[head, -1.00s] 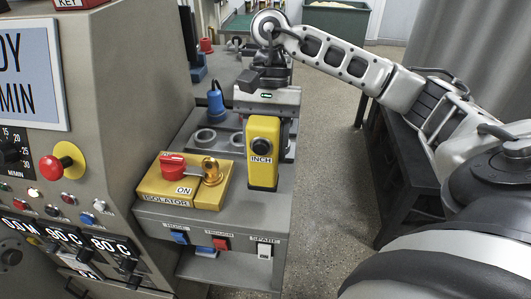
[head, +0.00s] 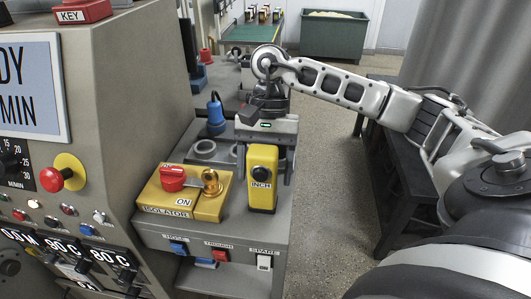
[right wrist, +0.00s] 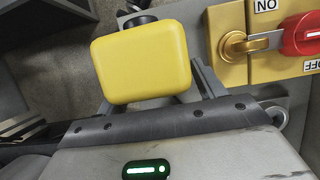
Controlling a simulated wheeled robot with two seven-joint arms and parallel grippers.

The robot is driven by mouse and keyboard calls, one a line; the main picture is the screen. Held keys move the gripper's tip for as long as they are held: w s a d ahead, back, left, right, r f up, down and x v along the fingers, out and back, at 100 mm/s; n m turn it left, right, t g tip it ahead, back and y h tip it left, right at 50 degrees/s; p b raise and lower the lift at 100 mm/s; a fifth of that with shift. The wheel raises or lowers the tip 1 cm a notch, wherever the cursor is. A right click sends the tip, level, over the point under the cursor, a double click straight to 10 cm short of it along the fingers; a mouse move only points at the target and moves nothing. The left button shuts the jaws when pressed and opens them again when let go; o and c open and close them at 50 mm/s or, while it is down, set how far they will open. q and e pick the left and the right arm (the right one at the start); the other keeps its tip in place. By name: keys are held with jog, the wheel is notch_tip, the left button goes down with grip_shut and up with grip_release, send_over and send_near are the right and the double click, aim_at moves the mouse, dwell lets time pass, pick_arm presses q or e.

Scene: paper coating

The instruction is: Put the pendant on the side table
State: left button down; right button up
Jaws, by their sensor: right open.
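The pendant (head: 262,179) is a yellow box with a dark round button and the word INCH. It stands upright on the side table (head: 281,216), at the right of the yellow isolator block. My right gripper (head: 265,150) is just behind and above it, with open fingers to either side. In the right wrist view the pendant's yellow end (right wrist: 140,60) lies between the spread fingers (right wrist: 158,95); contact with them cannot be told. The pendant's underside is hidden. My left gripper is not in view.
A blue plug (head: 215,115) and grey round sockets stand behind. The machine panel (head: 110,130) rises at the left. Floor is open at the right, before a dark bench (head: 400,190).

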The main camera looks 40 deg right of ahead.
jog(key=shift+w+d+r, duration=0.1)
jog(key=shift+w+r, duration=0.05)
jog(key=shift+r, duration=0.25)
pick_arm(q)
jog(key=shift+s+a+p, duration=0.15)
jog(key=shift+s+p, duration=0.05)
jog(key=shift+p, duration=0.45)
pick_arm(e)
jog(key=v, duration=1.1)
jog(key=shift+r, duration=0.15)
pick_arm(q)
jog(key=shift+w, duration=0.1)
